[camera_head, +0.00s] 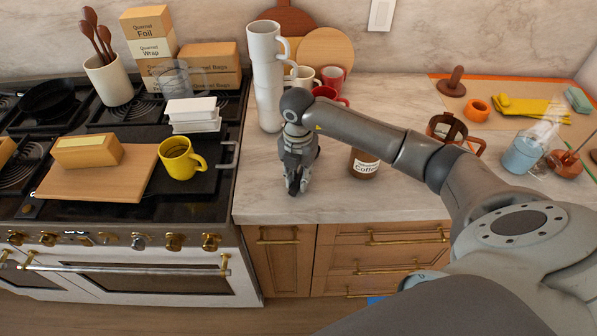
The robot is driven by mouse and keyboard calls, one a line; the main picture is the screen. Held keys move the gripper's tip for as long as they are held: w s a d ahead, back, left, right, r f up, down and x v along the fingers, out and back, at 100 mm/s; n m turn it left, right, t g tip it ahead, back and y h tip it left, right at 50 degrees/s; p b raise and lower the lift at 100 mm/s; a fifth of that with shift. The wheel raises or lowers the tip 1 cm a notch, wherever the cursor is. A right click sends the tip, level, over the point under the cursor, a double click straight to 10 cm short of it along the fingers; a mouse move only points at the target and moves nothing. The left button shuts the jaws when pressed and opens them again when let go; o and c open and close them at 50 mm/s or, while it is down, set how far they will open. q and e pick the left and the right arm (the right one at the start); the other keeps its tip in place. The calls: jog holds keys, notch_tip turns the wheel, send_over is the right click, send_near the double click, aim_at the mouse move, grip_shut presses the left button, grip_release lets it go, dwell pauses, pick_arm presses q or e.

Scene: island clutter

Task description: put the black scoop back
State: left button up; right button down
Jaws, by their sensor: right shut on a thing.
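My right gripper (294,190) points down over the marble counter, near its front edge and left of the coffee jar (364,166). It is shut on a small dark thing, which seems to be the black scoop. The fingers hide most of it, so its shape and its gap to the counter cannot be told. The coffee jar is brown with a white label and stands partly behind my right forearm; its top is hidden. My left gripper is not in view.
A stack of white cups (268,95) stands behind the gripper, with red mugs (331,95) beside it. The stove at left holds a yellow mug (181,158) and a wooden board (92,180). Counter left and front of the gripper is clear. An orange mat (520,78) with items lies right.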

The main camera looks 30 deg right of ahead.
aim_at(299, 177)
jog(key=shift+f, duration=0.15)
jog(key=shift+f, duration=0.1)
jog(key=c, duration=1.3)
grip_release()
jog(key=shift+o, duration=0.2)
jog(key=shift+r, duration=0.2)
jog(key=shift+r+b, duration=0.35)
notch_tip(299, 177, up, 11)
jog(key=b, duration=0.3)
jog(key=shift+r, duration=0.15)
